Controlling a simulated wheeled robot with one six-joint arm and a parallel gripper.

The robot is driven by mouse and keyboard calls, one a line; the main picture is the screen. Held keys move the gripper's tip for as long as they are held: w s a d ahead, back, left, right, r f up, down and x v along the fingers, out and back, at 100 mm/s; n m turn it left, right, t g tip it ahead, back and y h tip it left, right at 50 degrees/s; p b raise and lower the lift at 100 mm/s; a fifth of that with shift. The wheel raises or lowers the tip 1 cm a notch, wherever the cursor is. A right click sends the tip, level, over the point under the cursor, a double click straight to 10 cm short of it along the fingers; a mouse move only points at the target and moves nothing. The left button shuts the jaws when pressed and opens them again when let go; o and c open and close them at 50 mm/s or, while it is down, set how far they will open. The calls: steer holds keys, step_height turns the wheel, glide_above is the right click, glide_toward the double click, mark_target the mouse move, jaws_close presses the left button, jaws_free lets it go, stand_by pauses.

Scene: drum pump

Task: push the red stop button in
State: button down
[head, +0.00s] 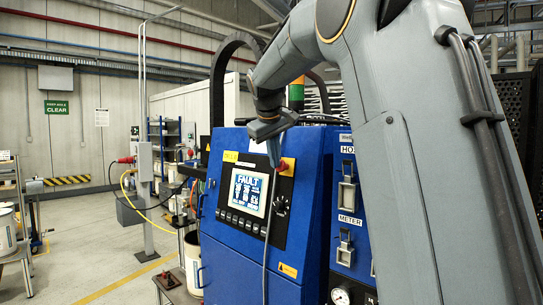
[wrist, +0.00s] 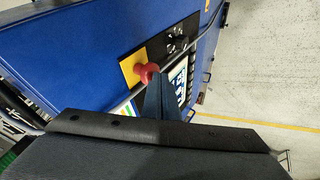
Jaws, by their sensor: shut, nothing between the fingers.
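The red stop button (wrist: 145,71) is a mushroom head on a yellow plate (wrist: 129,70) on the blue cabinet's sloped front. In the head view the red button (head: 283,165) shows just right of my fingertips, partly covered by them. My gripper (head: 273,163) is shut and empty, pointing down beside the button. In the wrist view the closed fingertips of my gripper (wrist: 154,77) end right at the button's right side, overlapping its edge. I cannot tell whether they touch it. The button's depth of travel cannot be read.
A lit screen reading FAULT (head: 248,191) sits left of and below the button. A black knob (head: 281,205) is below it. A dark cable hangs down the panel front. Latches marked HO and METER (head: 347,219) are on the right side. Open floor lies to the left.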

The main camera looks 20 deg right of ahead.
steer(key=shift+w+d+f+p, duration=0.1)
steer(key=shift+w+d+p, duration=0.1)
steer(key=shift+d, duration=0.2)
steer(key=shift+w+d+f+p, duration=0.1)
steer(key=shift+d+p, duration=0.05)
steer(key=shift+d, duration=0.25)
steer(key=shift+r, duration=0.1)
steer(key=s+a+r+b, duration=0.2)
steer(key=s+a+r, duration=0.4)
steer(key=r, duration=0.3)
steer(key=shift+a, duration=0.7)
